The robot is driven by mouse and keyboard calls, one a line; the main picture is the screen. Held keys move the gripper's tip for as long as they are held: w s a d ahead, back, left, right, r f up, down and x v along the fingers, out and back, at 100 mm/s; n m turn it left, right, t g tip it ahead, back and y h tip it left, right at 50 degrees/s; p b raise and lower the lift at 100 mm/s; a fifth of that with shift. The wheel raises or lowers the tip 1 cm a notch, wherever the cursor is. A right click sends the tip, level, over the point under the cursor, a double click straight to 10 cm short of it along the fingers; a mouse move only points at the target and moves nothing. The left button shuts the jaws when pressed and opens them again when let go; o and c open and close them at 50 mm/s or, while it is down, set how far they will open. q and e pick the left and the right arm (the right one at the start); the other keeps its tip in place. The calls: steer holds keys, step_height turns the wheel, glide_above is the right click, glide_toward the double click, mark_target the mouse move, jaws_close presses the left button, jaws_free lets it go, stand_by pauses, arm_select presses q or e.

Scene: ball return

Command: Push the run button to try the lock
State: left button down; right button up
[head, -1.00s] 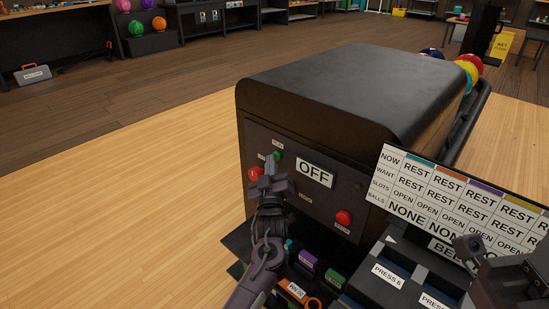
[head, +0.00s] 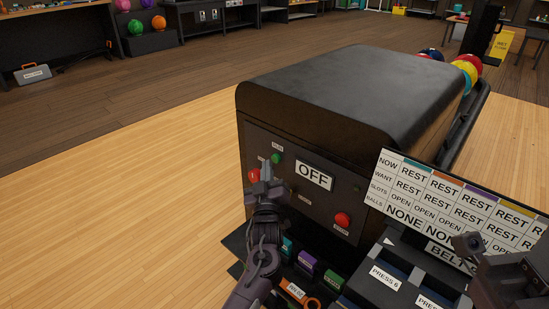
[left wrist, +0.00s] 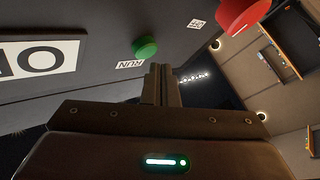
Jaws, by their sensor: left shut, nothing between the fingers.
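The green run button (head: 276,158) is on the dark front panel of the ball return machine (head: 340,95). In the left wrist view the green button (left wrist: 145,47) is beside a RUN label (left wrist: 130,64). My left gripper (head: 266,171) is shut and empty, with its fingertips just below the green button in the head view. In the left wrist view the shut fingertips (left wrist: 157,68) are near the button, with a gap showing. An OFF sign (head: 314,176) is on the panel. My right gripper (head: 468,244) is partly in view at lower right; its jaw state is unclear.
A red button (head: 253,175) is just left of my left gripper, and another red button (head: 342,219) is lower right on the panel. A status board (head: 455,205) and a dark console (head: 385,275) stand at right. Coloured labelled blocks (head: 308,261) lie below the panel.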

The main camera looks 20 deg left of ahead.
arm_select(q)
steer(key=s+p, duration=0.1)
steer(key=s+a+p, duration=0.1)
steer(key=s, duration=0.1)
steer(key=s+p, duration=0.1)
steer(key=shift+s+a, duration=0.35)
stand_by(0.8)
